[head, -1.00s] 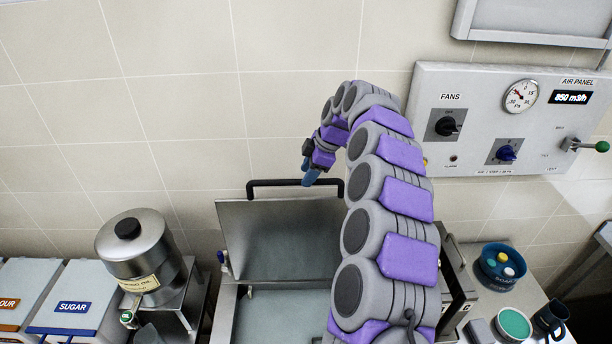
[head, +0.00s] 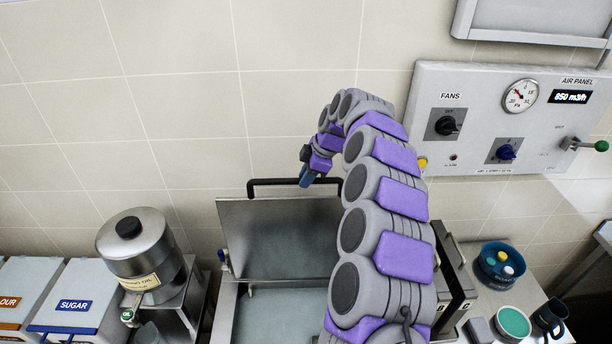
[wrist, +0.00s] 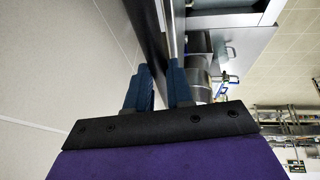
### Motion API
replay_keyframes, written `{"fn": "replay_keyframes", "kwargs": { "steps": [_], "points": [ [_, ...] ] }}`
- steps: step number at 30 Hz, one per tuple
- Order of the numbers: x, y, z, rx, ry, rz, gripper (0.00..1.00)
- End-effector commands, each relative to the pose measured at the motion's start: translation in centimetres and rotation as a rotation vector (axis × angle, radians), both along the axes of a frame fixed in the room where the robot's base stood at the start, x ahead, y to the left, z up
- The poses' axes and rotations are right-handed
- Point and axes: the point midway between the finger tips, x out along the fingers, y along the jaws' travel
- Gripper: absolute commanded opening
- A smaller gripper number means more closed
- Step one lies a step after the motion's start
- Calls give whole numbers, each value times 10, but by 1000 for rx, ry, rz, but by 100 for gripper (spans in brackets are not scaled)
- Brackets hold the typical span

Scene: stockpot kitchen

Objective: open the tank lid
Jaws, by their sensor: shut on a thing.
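The tank lid (head: 283,236) is a grey metal panel, raised and leaning back toward the tiled wall. A black bar handle (head: 268,183) runs along its top edge. The tank (head: 285,318) is open below it, with a pale grey inside. My gripper (head: 306,180) has blue fingers and is shut on the lid's handle, right of its middle. In the wrist view my gripper (wrist: 160,80) has the dark bar between its two fingers. My arm hides the lid's right side and part of the tank.
A steel oil container (head: 143,255) stands left of the tank, beside the sugar bin (head: 75,302). The air panel (head: 510,120) is on the wall at right. A blue bowl (head: 500,265), a teal-topped cup (head: 513,323) and a dark mug (head: 550,316) are at lower right.

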Motion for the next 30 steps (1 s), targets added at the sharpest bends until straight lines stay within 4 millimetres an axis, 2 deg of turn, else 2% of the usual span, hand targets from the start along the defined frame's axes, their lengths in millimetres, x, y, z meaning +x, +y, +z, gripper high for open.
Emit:
{"fn": "replay_keyframes", "kwargs": {
  "steps": [16,30],
  "points": [
    [-1,1,0,4,-5,0,0],
    [-32,0,-3,10,-56,-4,0]
  ]
}}
